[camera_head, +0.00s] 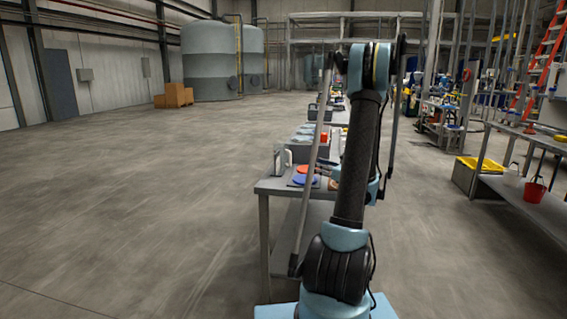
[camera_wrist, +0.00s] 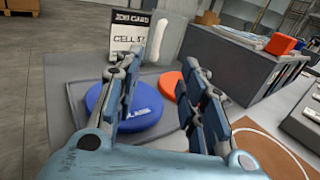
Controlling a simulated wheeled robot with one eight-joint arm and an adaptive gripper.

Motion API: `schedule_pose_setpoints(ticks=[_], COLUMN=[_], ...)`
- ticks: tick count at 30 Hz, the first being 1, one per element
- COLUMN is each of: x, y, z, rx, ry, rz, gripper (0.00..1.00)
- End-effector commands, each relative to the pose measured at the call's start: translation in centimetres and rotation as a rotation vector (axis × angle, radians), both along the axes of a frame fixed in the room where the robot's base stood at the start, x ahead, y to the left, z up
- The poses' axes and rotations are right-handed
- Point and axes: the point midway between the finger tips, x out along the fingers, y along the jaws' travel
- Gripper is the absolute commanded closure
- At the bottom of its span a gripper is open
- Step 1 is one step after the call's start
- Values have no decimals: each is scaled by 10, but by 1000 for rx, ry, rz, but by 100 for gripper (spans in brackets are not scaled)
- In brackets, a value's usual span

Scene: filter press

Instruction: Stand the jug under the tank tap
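My gripper (camera_wrist: 160,68) is open and empty in the wrist view, with its fingers apart above a blue disc. In the head view it is small and partly behind my arm, over the near bench. I cannot pick out a jug for certain. A pale, rounded upright piece (camera_wrist: 171,42) stands beside the job card in the wrist view; I cannot tell whether it is a jug's handle. Large grey-green tanks (camera_head: 208,62) stand at the far back left in the head view. No tap can be made out on them.
The blue disc (camera_wrist: 131,107) and an orange disc (camera_wrist: 170,84) lie on a dark mat on the near bench (camera_head: 270,187), with a job card (camera_wrist: 126,44) behind. A grey box bears a red block (camera_wrist: 280,44). A red bucket (camera_head: 534,191) sits right. Left floor is clear.

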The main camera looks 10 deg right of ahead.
Motion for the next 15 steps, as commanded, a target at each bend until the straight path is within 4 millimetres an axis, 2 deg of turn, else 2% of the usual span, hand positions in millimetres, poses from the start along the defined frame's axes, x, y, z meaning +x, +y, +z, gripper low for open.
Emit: schedule_pose_setpoints(ticks=[15], x=[68], y=[55], z=[0], rx=[-3], ry=[0], rz=[4], gripper=[63])
